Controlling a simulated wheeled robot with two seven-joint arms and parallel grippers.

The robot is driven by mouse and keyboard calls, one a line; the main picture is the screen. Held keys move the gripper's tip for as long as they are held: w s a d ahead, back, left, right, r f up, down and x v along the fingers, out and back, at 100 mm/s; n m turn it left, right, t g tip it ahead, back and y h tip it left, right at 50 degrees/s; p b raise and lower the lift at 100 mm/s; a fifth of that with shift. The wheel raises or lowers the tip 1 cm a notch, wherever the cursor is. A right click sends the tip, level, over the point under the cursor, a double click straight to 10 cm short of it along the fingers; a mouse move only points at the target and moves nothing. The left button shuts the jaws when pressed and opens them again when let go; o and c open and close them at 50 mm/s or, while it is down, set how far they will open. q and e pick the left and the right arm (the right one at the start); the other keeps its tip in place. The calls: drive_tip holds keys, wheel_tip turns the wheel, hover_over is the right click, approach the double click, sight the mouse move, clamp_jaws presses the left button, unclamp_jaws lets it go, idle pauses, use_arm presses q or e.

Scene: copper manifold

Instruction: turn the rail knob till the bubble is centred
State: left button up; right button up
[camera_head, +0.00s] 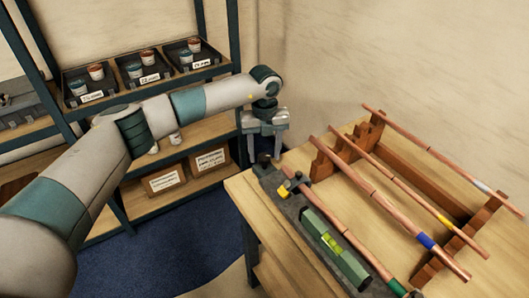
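The rail (283,208) is a dark grey bar along the left edge of the wooden workbench. A small dark knob (263,159) stands at its far end. A green spirit level (346,262) lies along the rail beside a copper pipe (338,228). Its yellow-green vial (331,241) shows, but the bubble is too small to place surely. My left gripper (265,148) points down just above the knob, its fingers apart on either side. I cannot tell whether they touch it. My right gripper is out of view.
Wooden racks (340,160) on the bench hold several copper pipes (390,205), some with blue or yellow bands. A yellow clamp piece (285,190) sits near the knob. A shelf (185,75) with black bins and cardboard boxes stands behind my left arm.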

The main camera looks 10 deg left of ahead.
sight(265, 156)
use_arm(q)
drive_tip(key=shift+r, duration=0.1)
idle(0.3)
drive_tip(key=shift+r+b, duration=0.45)
drive_tip(key=shift+r, duration=0.2)
wheel_tip(265, 156, up, 16)
drive_tip(key=b, duration=0.5)
drive_tip(key=shift+s+f, duration=0.1)
drive_tip(key=shift+f, duration=0.05)
